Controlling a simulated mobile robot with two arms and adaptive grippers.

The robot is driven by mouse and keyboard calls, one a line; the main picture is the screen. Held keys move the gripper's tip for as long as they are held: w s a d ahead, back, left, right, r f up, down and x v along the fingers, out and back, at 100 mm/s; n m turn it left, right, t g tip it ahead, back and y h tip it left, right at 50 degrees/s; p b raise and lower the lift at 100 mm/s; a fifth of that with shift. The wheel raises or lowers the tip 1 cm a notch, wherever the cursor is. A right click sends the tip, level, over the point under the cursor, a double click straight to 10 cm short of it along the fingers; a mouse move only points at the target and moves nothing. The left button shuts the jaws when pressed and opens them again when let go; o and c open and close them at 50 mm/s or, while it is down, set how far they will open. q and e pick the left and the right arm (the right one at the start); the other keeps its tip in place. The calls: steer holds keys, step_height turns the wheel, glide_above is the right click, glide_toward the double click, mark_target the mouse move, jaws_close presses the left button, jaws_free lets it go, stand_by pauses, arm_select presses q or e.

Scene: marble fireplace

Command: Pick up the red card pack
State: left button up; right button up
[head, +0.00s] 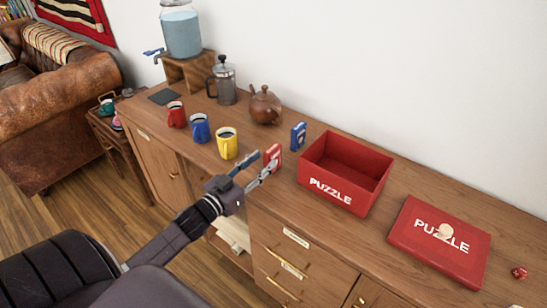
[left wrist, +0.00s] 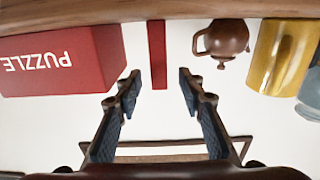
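The red card pack (head: 273,157) stands upright on the wooden cabinet top, left of the red PUZZLE box. My left gripper (head: 262,164) reaches in from the front, its two fingers apart at the pack. In the left wrist view, which looks upside down, the red card pack (left wrist: 157,55) shows as a narrow edge centred between the open fingertips (left wrist: 157,88), with a gap on each side. How deep it sits between the fingers I cannot tell. My right gripper is not in view.
A blue card pack (head: 298,136) stands behind the red one. The open PUZZLE box (head: 335,193) is close on the right, its lid (head: 405,240) farther right. A yellow mug (head: 227,143) is left of the gripper, and a brown teapot (head: 265,104) stands behind.

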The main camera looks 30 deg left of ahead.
mark_target(273, 154)
arm_select(q)
steer(key=shift+w+d, duration=0.1)
steer(key=shift+w, duration=0.9)
steer(key=shift+w+d+p, duration=0.15)
steer(key=shift+w+p, duration=0.25)
steer(key=shift+w, duration=0.75)
steer(key=shift+w+f, duration=0.15)
steer(key=shift+w, duration=0.5)
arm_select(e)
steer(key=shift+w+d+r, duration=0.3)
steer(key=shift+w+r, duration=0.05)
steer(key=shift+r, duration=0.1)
arm_select(q)
jaws_close()
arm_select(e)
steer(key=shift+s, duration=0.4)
